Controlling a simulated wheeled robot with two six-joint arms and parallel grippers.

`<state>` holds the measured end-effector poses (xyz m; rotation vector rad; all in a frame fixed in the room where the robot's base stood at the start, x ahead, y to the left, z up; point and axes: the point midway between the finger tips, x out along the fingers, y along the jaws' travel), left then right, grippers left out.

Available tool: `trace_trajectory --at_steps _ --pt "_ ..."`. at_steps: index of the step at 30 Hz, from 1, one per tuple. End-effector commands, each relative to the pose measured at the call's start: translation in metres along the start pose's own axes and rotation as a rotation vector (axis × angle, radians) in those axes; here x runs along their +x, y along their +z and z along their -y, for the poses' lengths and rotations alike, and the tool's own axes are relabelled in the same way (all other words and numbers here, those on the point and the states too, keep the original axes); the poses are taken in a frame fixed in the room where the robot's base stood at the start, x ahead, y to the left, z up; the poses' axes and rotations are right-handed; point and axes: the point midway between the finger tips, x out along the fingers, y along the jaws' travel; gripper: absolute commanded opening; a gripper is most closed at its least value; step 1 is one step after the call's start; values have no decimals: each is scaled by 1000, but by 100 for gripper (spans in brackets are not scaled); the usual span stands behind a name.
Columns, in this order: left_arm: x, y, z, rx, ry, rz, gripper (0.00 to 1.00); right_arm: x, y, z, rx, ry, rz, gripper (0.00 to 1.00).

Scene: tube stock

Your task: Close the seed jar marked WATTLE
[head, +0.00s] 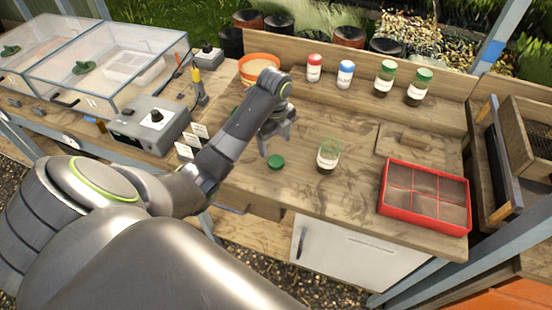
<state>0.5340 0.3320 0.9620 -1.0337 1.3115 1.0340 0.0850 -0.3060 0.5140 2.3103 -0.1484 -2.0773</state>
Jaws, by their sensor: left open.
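An open glass jar (328,157) with dark contents and a pale label stands upright on the wooden bench; the lettering is too small to read. A green lid (276,162) lies on the bench to the left of this jar, apart from it. My left gripper (279,142) is open, pointing down, just behind and above the green lid, with nothing seen between its fingers. Closed jars with a red lid (314,66), a blue lid (345,73) and green lids (385,77) (419,86) stand at the back; their labels are unreadable. My right gripper is not in view.
A red divided tray (424,222) sits on the right, with a wooden board (405,147) behind it. An orange-rimmed bowl (243,70) stands at the back left. A grey control box (148,125) and small cards (186,150) are left. Bench between jar and back row is clear.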

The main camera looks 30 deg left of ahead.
Motion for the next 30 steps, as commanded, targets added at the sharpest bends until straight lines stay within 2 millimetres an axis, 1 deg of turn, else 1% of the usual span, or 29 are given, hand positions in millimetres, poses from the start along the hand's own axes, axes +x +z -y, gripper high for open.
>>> trace_trajectory --at_steps 1,3,8,17,19,25,27,30 --pt "12 0 0 0 0 0 71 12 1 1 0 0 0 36" --pt "20 0 0 0 0 0 71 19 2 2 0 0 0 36" --pt "28 0 0 0 0 0 71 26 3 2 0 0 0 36" --pt "27 0 0 0 0 0 71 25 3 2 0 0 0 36" --pt "30 -1 0 0 1 -1 71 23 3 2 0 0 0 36" --pt "55 -4 4 0 4 -4 71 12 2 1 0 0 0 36" --pt "66 -4 4 0 3 -2 71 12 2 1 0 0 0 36" --pt "76 -4 4 0 2 -1 71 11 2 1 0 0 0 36"
